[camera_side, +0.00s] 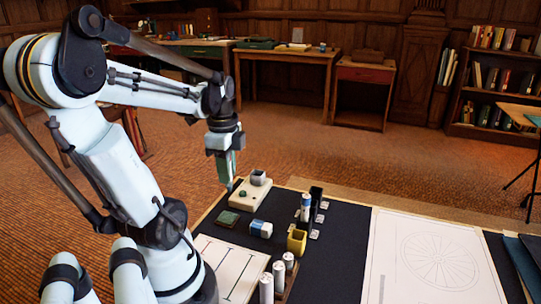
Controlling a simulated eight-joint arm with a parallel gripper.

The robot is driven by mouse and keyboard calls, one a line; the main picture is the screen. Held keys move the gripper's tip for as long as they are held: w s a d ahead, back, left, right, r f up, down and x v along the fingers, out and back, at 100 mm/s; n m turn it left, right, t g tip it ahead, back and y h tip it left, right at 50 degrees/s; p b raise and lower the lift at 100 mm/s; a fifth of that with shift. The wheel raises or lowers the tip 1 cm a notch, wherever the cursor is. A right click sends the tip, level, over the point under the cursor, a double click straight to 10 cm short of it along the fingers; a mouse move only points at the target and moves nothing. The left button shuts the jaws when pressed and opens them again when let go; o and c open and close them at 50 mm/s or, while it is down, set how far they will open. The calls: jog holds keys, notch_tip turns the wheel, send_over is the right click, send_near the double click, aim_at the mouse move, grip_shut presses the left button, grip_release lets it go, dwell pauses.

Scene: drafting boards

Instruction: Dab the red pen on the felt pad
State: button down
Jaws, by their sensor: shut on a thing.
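My gripper (225,168) points down above the far left edge of the dark work mat. It is shut on a slim, upright pen-like thing (229,186); only its dark lower end shows, and I see no red on it. A small dark green square (228,218), which looks like the felt pad, lies on the mat just below the gripper in the picture. The pen's tip appears above and apart from this square in the picture, though its true height is hard to tell.
A beige block (246,195) with a grey piece stands beside the pad. A blue-white block (261,229), a yellow cup (297,241), a black rack (316,197) with a blue-white marker and several white cylinders (266,289) stand nearby. A wheel drawing (400,280) covers the right.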

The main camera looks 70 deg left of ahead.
jog(key=shift+s+f, duration=0.2)
jog(key=shift+f, duration=0.9)
jog(key=shift+s+f, duration=0.25)
jog(key=shift+f, duration=0.8)
jog(key=shift+s+f, duration=0.2)
jog(key=shift+f, duration=0.9)
jog(key=shift+d+f, duration=0.1)
jog(key=shift+f, duration=0.4)
jog(key=shift+r, duration=0.5)
jog(key=shift+f, duration=0.65)
dwell(1.3)
notch_tip(320, 180, up, 7)
dwell(1.3)
